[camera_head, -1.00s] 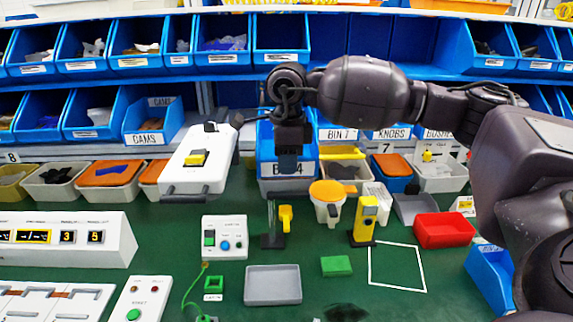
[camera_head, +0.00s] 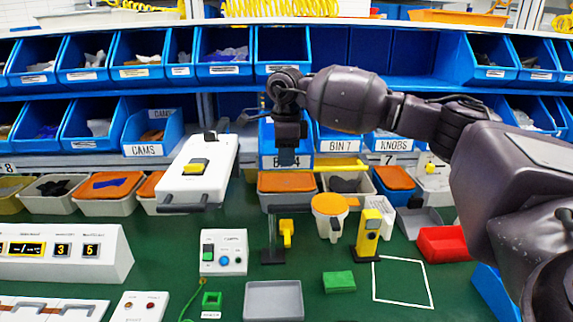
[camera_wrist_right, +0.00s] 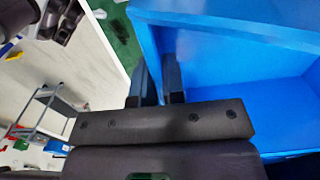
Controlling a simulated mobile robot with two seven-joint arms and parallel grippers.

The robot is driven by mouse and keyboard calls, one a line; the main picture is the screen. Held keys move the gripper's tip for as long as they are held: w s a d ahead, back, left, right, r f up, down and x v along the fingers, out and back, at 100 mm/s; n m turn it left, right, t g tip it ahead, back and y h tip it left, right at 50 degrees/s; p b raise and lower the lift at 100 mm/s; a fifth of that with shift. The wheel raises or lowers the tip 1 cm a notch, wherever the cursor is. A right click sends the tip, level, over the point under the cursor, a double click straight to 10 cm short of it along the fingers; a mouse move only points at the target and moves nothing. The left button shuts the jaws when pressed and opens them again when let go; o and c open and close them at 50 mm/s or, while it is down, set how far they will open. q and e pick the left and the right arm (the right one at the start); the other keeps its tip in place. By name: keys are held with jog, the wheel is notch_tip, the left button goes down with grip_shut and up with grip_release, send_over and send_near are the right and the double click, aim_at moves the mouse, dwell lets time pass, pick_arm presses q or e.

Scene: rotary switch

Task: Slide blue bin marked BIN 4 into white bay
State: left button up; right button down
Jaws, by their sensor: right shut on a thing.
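The blue bin marked BIN 4 (camera_head: 304,148) is at the lower shelf row, in the centre of the head view. My right gripper (camera_head: 287,157) is at its front and covers part of the label. In the right wrist view the blue bin (camera_wrist_right: 225,22) fills the right side, and the gripper fingers (camera_wrist_right: 156,82) are shut on its wall. A white outlined square (camera_head: 403,283) is on the green bench at right, empty. I cannot tell whether this is the white bay. My left gripper is not in view.
A white box with a yellow button (camera_head: 198,166) stands left of the bin. An orange-topped tub (camera_head: 287,182) is just below the bin. The BIN 7 bin (camera_head: 340,146) is close on its right.

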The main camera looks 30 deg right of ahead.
jog(key=w, duration=0.1)
jog(key=w+d+b, duration=0.2)
jog(key=shift+w+f, duration=0.25)
jog(key=shift+w, duration=0.05)
jog(key=w+d+b, duration=0.1)
jog(key=w+b, duration=0.1)
jog(key=shift+w+d+f+b, duration=0.15)
jog(key=shift+w+d+b, duration=0.45)
jog(key=shift+w+b, duration=0.15)
jog(key=shift+w+d+f+b, duration=0.1)
jog(key=shift+w+d+b, duration=0.2)
jog(key=shift+w+b, duration=0.15)
jog(key=shift+w+d+f+b, duration=0.1)
jog(key=shift+w+d+b, duration=0.2)
jog(key=shift+w, duration=0.25)
jog(key=shift+w+d+f+b, duration=0.1)
jog(key=shift+w+d+b, duration=0.4)
jog(key=shift+w, duration=0.35)
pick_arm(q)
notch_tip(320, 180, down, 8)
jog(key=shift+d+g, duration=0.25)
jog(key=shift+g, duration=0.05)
pick_arm(e)
jog(key=shift+w+d, duration=0.1)
jog(key=shift+d, duration=0.05)
jog(key=c, duration=1.1)
grip_release()
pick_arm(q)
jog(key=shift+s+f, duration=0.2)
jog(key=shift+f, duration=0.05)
